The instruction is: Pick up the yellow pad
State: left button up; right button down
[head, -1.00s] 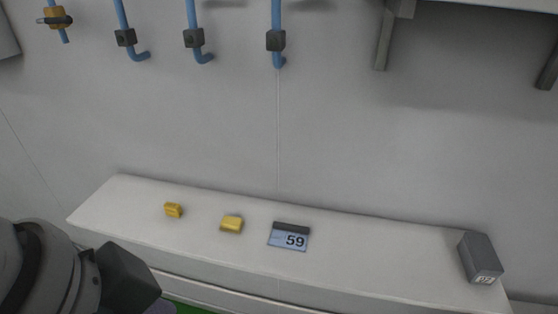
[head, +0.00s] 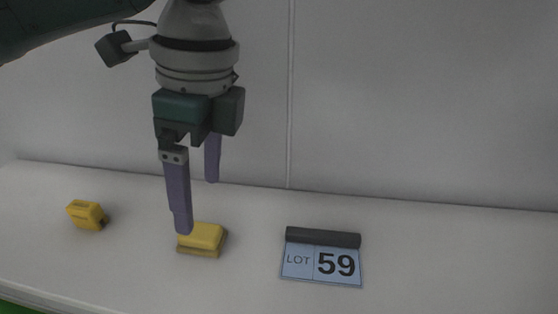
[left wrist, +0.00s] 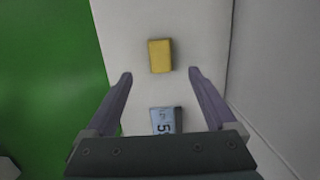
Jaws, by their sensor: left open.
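The yellow pad (head: 205,237) is a small block with a yellow top and a brownish lower layer. It lies on the white shelf, left of the lot sign. My left gripper (head: 198,206) points down above it, with its two purple fingers apart and nothing between them. The near finger overlaps the pad's left edge in the head view. In the left wrist view the pad (left wrist: 160,56) lies just ahead of the fingertips, roughly centred between them. I cannot tell the exact height gap. My right gripper is not in view.
A yellow tape-measure-like item (head: 86,214) sits left of the pad. The blue LOT 59 sign (head: 320,264) with a dark holder is to the right. The white shelf (head: 450,260) is clear further right, and a wall rises behind it.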

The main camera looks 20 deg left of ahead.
pick_arm(q)
notch_tip(320, 180, down, 2)
jog(key=shift+s+a, duration=0.1)
jog(key=shift+s, duration=0.05)
jog(key=f, duration=0.2)
jog(key=a+f, duration=0.1)
jog(key=f, duration=0.2)
jog(key=shift+f, duration=0.1)
grip_shut()
dwell(0.5)
notch_tip(320, 180, up, 13)
jog(key=p, duration=0.1)
notch_tip(320, 180, up, 7)
jog(key=p, duration=0.3)
send_over(199, 231)
jog(key=shift+d, duration=0.1)
